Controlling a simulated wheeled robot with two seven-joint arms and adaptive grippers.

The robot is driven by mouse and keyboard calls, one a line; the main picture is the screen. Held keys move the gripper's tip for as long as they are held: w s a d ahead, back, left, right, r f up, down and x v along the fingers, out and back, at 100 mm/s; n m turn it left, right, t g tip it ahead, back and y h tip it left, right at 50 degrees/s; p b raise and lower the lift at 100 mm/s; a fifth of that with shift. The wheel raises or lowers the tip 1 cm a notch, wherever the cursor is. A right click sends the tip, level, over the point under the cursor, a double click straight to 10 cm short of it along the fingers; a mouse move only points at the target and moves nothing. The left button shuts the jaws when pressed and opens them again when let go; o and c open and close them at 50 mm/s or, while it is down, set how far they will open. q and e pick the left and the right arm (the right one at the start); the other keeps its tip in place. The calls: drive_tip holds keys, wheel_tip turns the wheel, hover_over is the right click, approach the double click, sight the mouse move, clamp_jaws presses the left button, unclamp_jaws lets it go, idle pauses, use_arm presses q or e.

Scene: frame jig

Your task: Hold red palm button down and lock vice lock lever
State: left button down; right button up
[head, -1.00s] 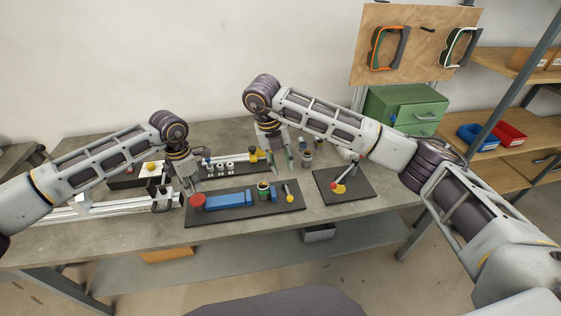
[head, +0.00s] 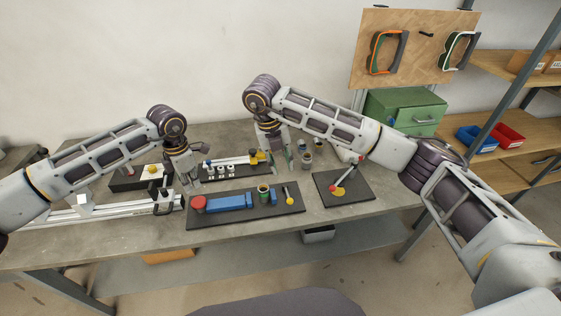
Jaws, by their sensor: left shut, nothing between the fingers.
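The red palm button (head: 199,203) stands at the left end of a dark board (head: 240,217), beside a blue vice (head: 230,201). A small lever with a yellow end (head: 289,198) is at the board's right end; I cannot tell whether it is locked. My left gripper (head: 192,185) is shut and empty, pointing down just above and behind the button; it looks apart from it. My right gripper (head: 281,164) points down behind the board's right part, its fingers apart and nothing visible between them.
A separate board (head: 355,197) at the right carries a red-knobbed lever (head: 346,176). A dark fixture with small white parts (head: 222,171) lies behind the vice board. Cups (head: 306,155) stand near my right gripper. A metal rail (head: 110,209) lies at the left.

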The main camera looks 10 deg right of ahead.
use_arm(q)
drive_tip(key=shift+r+p, duration=0.4)
drive_tip(key=shift+r, duration=0.5)
drive_tip(key=shift+s+f, duration=0.1)
idle(0.3)
